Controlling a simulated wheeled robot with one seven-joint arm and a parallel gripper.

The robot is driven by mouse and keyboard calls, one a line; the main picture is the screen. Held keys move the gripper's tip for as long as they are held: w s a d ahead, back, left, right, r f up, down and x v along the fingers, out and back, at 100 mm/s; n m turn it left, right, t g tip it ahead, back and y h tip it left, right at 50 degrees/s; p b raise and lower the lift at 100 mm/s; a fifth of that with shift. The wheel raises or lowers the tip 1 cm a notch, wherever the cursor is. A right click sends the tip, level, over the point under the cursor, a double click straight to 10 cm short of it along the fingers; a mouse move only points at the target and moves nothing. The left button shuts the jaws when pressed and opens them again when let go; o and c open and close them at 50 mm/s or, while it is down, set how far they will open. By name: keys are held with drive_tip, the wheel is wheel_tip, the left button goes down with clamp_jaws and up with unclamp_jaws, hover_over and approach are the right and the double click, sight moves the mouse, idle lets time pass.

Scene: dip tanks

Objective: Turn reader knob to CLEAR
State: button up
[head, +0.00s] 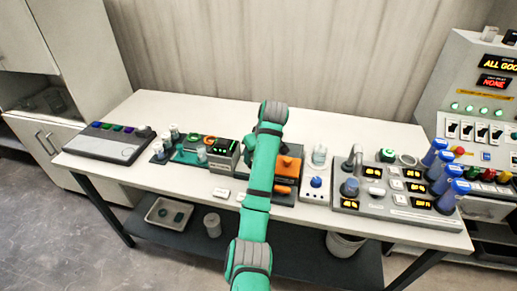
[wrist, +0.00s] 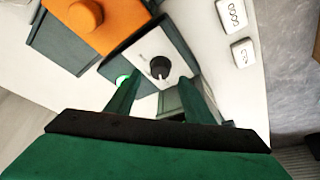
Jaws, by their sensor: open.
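The reader knob (wrist: 160,68) is a black round dial with a small pale mark on the side facing my gripper. It sits on the white panel of the reader (wrist: 145,48), whose markings are too small to read. My gripper (wrist: 157,80) is open, with its two green fingers apart. In the wrist view the knob appears between and just beyond the fingertips; I cannot tell whether they touch it. In the head view the reader seems to be the dark box with a green display (head: 223,153). My arm hides part of this area.
An orange unit (head: 289,168) stands right of my arm; its orange top shows in the wrist view (wrist: 98,22). A dip-tank panel (head: 395,190) with blue-capped cylinders is farther right. A dark keypad (head: 105,142) is at the table's left. White tags (wrist: 236,30) lie nearby.

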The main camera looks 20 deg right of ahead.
drive_tip(key=shift+v, duration=3.45)
